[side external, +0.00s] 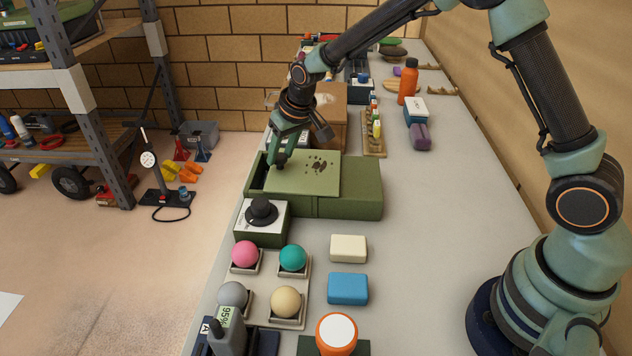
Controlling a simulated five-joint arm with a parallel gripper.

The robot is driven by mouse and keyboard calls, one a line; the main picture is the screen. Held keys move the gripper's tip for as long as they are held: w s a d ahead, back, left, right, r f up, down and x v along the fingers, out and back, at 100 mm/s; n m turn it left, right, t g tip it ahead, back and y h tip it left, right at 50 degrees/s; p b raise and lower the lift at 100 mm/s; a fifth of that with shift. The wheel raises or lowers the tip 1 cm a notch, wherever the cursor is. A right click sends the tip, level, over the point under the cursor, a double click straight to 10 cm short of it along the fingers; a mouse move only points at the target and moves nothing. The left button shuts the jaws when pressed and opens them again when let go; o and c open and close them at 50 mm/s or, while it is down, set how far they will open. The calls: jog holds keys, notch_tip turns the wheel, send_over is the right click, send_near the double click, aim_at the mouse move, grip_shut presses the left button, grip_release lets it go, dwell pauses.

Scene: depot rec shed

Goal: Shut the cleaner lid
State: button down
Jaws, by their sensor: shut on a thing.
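The cleaner (345,205) is a long green box on the bench, left of centre. Its lid (305,182) is a flat, paler green panel with a cluster of dark marks. The lid lies over the middle of the box, and a narrow dark gap (258,172) shows at the box's left end. My gripper (281,164) reaches down from above to the left part of the lid and is shut on it there. The exact grip point is small and partly hidden by the fingers.
A dial box (262,222) stands close in front of the cleaner. Nearer are several balls on stands, a cream block (348,249) and a blue block (347,289). A cardboard box (330,115) stands behind. The bench right of the cleaner is clear.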

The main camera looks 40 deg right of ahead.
jog(key=shift+s+a, duration=0.1)
jog(key=shift+a, duration=0.1)
dwell(0.7)
jog(key=shift+w+a+r, duration=0.1)
jog(key=shift+w+a, duration=1.7)
jog(key=shift+w, duration=0.05)
jog(key=shift+c, duration=2.2)
grip_release()
jog(key=shift+d, duration=0.1)
